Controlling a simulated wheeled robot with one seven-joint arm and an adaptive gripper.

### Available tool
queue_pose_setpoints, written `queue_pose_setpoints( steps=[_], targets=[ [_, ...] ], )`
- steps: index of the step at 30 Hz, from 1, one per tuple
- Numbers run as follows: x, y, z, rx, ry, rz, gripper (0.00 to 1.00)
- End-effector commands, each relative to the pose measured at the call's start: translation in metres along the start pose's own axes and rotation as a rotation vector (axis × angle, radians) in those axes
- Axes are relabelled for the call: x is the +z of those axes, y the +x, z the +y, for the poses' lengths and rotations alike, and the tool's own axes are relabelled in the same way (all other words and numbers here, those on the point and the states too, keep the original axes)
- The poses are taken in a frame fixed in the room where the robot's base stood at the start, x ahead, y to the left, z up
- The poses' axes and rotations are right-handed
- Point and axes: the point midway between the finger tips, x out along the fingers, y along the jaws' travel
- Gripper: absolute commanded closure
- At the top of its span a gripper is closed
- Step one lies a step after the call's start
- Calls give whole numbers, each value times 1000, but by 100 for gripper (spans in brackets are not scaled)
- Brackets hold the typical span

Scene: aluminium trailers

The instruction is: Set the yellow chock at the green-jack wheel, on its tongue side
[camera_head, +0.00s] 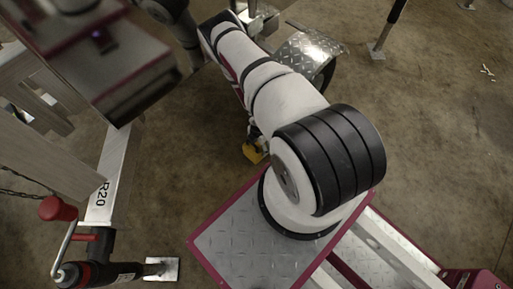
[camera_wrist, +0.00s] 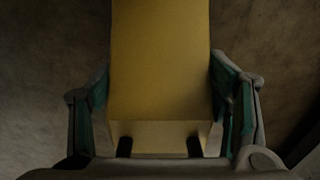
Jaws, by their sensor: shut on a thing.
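The yellow chock (camera_wrist: 160,45) fills the middle of the wrist view, between the two green-padded fingers of my gripper (camera_wrist: 160,90). My gripper is shut on it. In the head view the chock (camera_head: 251,154) shows as a small yellow piece below my forearm, close to the floor; I cannot tell if it touches. My arm hides most of my gripper there. A dark wheel (camera_head: 328,76) shows partly under a diamond-plate fender (camera_head: 309,50), beyond my arm and up-right of the chock. No green jack can be made out, so I cannot tell whose wheel this is.
A pale trailer beam marked R20 (camera_head: 104,185) runs along the left. A jack with a red knob (camera_head: 58,208) and a foot plate (camera_head: 162,268) stands at lower left. A black post with a foot (camera_head: 377,50) stands at upper right. Open floor (camera_head: 440,130) lies right.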

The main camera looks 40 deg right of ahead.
Motion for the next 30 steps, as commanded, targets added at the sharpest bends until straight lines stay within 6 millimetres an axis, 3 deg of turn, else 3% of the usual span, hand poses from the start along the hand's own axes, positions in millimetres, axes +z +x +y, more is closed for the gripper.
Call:
queue_pose_setpoints(
  steps=[4, 12, 24, 25, 27, 30],
  targets=[
    [1, 1, 16, 6, 2, -2, 80],
    [0, 36, 12, 1, 0, -1, 80],
    [0, 39, 13, 2, 0, -1, 80],
    [0, 39, 12, 1, 0, 0, 25],
    [0, 38, 12, 1, 0, 0, 9],
    [0, 38, 12, 1, 0, 0, 9]
  ],
)
